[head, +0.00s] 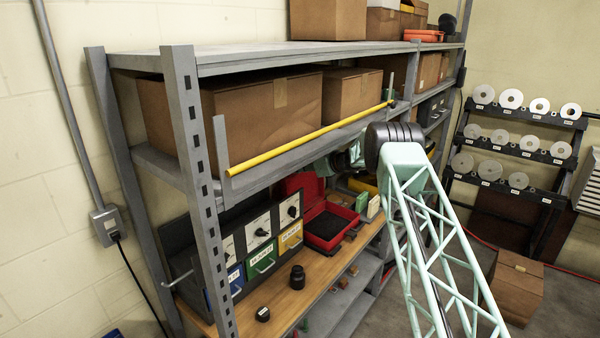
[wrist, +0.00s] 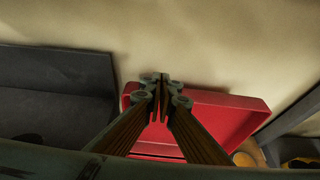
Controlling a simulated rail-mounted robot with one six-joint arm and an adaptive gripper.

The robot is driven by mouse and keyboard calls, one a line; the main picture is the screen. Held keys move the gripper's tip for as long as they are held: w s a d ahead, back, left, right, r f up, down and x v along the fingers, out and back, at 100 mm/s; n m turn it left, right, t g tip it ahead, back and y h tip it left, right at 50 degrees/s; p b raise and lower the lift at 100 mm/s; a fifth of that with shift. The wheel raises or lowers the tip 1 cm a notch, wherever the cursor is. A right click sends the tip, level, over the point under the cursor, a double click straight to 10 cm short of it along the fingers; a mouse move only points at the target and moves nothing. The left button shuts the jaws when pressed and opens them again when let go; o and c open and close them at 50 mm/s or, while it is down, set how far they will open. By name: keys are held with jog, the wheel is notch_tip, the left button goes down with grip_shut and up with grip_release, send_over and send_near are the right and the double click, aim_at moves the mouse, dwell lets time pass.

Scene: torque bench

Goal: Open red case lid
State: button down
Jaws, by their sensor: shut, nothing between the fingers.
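The red case (head: 345,211) stands on the wooden bench in the head view. Its lid (head: 298,187) is raised, standing up at the back left, and the dark inside of the base shows. In the wrist view the red lid (wrist: 232,118) spreads behind and to the right of my gripper (wrist: 161,78). My gripper is shut and empty, its fingertips over the lid's upper left edge in that view. I cannot tell whether they touch it. In the head view my gripper's fingertips are hidden behind the shelf and arm.
Labelled testers (head: 262,250) stand to the left, with two small black items (head: 298,277) in front. Small blocks lie near the bench's front edge. A wall lies behind the case.

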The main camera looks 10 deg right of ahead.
jog(key=shift+s+d, duration=0.1)
jog(key=shift+s, duration=0.05)
dwell(0.3)
jog(key=s+d+r+b, duration=0.3)
jog(key=s+d+r, duration=0.4)
jog(key=r, duration=0.1)
jog(key=shift+s, duration=0.2)
dwell(0.7)
dwell(0.3)
